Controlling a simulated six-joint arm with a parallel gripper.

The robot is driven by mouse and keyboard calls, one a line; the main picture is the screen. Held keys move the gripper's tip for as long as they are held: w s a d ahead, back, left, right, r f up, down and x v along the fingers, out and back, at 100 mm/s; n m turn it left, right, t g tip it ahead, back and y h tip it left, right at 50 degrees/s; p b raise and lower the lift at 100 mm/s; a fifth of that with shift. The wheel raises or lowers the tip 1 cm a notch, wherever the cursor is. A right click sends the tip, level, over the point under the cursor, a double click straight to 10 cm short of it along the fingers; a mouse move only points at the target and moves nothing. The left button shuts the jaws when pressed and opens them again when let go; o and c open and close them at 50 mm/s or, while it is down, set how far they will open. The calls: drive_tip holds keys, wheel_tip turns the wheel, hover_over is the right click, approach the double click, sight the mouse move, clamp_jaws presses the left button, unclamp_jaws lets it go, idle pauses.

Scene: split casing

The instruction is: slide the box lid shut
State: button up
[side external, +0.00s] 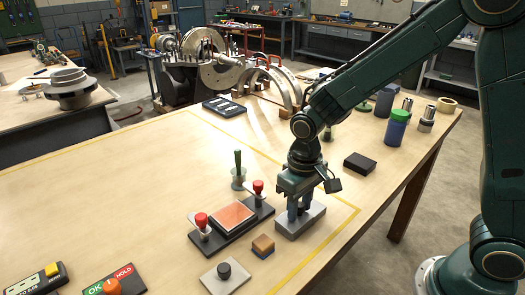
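My gripper (299,212) points straight down over a flat grey block (288,230) on the wooden table. Its fingertips are at or just above the block's top, and I cannot tell if they touch it. Whether the fingers are apart or hold something is too small to tell. No box with a sliding lid is clearly recognisable. A light square plate with a black knob (225,276) lies at the front. A small orange and dark blue block (263,246) sits left of the grey block. A black rectangular block (360,163) lies further back right.
A dark fixture (259,214) with a reddish pad and two red-knobbed clamps stands left of my gripper. A blue bottle with green cap (396,130) stands back right. The table's left middle is clear.

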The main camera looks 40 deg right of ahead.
drive_tip(key=shift+s+f, duration=0.1)
drive_tip(key=shift+f, duration=0.1)
drive_tip(key=shift+r, duration=3.55)
drive_tip(key=shift+r, duration=0.1)
drive_tip(key=shift+s+d+r, duration=0.15)
drive_tip(key=shift+d+r, duration=0.05)
drive_tip(key=shift+r, duration=0.25)
drive_tip(key=s+d+r+t, duration=0.2)
drive_tip(key=s+d+r, duration=0.1)
drive_tip(key=s, duration=0.5)
drive_tip(key=s+d+r+t, duration=0.3)
drive_tip(key=s+r, duration=0.3)
drive_tip(key=s, duration=0.2)
drive_tip(key=shift+d+r+t, duration=0.3)
drive_tip(key=shift+d, duration=0.4)
